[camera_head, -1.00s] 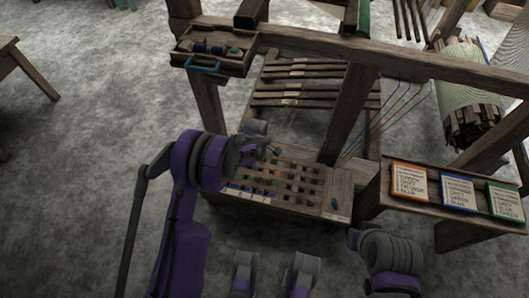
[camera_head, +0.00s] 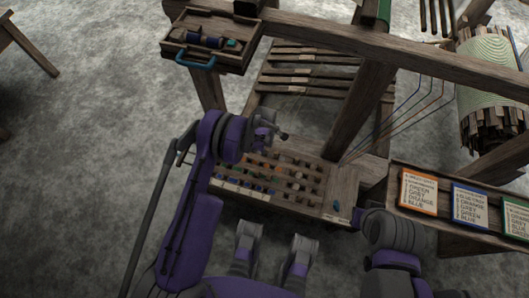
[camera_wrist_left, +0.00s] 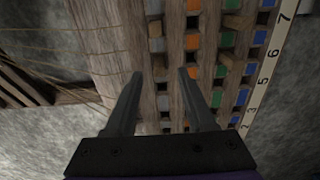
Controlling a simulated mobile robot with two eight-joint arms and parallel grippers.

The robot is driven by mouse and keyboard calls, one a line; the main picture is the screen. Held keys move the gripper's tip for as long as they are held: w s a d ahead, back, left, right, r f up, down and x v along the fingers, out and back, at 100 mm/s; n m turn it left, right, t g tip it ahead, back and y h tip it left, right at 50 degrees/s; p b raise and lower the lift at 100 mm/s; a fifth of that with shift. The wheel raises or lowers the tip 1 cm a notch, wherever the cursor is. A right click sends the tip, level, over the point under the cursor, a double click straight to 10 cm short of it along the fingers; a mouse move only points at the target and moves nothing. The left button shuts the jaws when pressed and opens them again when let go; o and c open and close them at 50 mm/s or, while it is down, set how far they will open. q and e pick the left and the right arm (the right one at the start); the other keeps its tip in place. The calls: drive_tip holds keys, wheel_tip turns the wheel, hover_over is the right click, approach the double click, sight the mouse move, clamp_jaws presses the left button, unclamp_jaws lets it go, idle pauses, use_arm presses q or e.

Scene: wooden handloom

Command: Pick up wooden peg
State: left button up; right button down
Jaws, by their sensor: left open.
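The peg board (camera_head: 325,203) is a wooden block with rows of coloured sockets, several holding small wooden pegs (camera_head: 290,172). My left gripper (camera_head: 276,134) is above the board's far side in the head view. In the left wrist view my left gripper (camera_wrist_left: 160,74) is open, its two fingers reaching over the board. Other wooden pegs (camera_wrist_left: 232,22) stand farther right. Which peg is meant cannot be told. My right arm shows at the lower right, but its fingers do not.
A wooden tray with a blue handle (camera_head: 197,61) is fixed on the loom frame at upper left. A thick loom post (camera_head: 358,110) rises behind the board. Order cards (camera_head: 417,192) stand on a shelf at right. Open grey floor lies left.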

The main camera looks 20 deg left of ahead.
use_arm(q)
drive_tip(key=f, duration=0.4)
drive_tip(key=shift+a+f+b, duration=0.15)
drive_tip(key=shift+a+b, duration=0.05)
drive_tip(key=shift+b, duration=0.1)
clamp_jaws()
